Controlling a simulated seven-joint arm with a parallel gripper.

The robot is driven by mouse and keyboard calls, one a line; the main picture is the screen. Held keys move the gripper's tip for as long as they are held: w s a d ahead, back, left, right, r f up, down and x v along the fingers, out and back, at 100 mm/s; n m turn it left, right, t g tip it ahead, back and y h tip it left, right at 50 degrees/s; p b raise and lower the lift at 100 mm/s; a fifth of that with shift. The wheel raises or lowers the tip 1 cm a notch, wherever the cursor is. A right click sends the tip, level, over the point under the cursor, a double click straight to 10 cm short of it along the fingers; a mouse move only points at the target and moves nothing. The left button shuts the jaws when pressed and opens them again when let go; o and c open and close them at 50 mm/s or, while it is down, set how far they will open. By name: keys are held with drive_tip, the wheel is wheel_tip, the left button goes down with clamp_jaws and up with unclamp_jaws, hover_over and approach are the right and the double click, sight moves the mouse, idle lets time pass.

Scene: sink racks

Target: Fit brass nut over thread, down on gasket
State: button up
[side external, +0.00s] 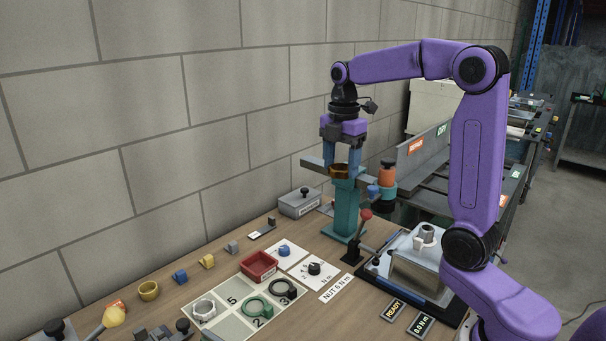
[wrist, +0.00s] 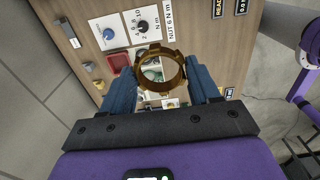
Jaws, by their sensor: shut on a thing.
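My gripper (side external: 341,163) points down with its blue fingers shut on a brass nut (side external: 340,172), a notched ring. In the wrist view the nut (wrist: 164,88) sits between the two fingertips, its hole open toward the camera. In the side view the nut appears at the top of a teal post (side external: 344,215); I cannot tell whether they touch. A steel block (side external: 415,265) with a pale fitting (side external: 427,235) on top stands to the right. I cannot clearly make out the thread or the gasket.
A numbered tray (side external: 232,326) holds a silver, a green and a black ring. A red bin (side external: 259,266), dial cards and a red-knobbed lever (side external: 365,215) stand near the post. A block wall runs behind.

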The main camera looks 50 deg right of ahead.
drive_tip(key=s+d, duration=0.8)
drive_tip(key=d, duration=0.5)
hover_over(427, 228)
drive_tip(key=a, duration=0.2)
wheel_tip(427, 228, down, 11)
drive_tip(key=shift+s+d+f, duration=0.1)
drive_tip(key=shift+s+f, duration=0.05)
drive_tip(key=shift+f, duration=1.05)
drive_tip(key=shift+s+d+f, duration=0.1)
drive_tip(key=shift+s+f, duration=0.05)
drive_tip(key=shift+f, duration=1.05)
drive_tip(key=shift+f, duration=2.65)
drive_tip(key=o, duration=1.2)
